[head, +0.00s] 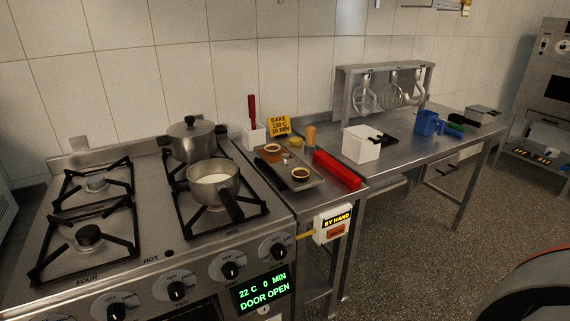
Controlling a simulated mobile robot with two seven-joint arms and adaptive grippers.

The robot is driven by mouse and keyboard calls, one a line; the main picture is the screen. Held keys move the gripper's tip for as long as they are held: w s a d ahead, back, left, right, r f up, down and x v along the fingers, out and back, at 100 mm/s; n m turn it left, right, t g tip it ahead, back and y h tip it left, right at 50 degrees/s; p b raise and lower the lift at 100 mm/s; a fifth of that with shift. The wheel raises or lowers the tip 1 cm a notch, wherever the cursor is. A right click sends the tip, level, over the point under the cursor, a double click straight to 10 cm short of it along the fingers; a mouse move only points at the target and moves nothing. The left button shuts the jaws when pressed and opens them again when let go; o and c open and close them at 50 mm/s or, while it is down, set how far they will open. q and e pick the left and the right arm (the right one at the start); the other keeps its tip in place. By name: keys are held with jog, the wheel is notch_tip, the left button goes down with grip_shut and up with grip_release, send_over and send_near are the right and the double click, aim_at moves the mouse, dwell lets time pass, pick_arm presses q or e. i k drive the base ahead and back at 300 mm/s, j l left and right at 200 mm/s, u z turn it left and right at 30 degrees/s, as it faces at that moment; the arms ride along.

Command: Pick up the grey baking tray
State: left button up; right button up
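The grey baking tray (281,172) lies flat on the narrow steel counter just right of the stove. Small round dark dishes with yellowish contents (300,173) sit on it, one near the front and one near the back. A small orange-brown item lies between them, too small to make out. Neither of my grippers shows in the head view.
The stove (165,254) carries a lidded pot (192,140) and a saucepan (212,181), whose dark handle points towards the front. A red bar-shaped object (337,170) lies close right of the tray. A yellow sign (279,126) and white container (254,135) stand behind it.

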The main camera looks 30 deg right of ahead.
aim_at(283, 164)
jog(key=l+u, duration=0.25)
jog(key=l, duration=0.65)
jog(key=k+l+u, duration=0.1)
jog(key=l+u, duration=0.15)
jog(key=l, duration=0.6)
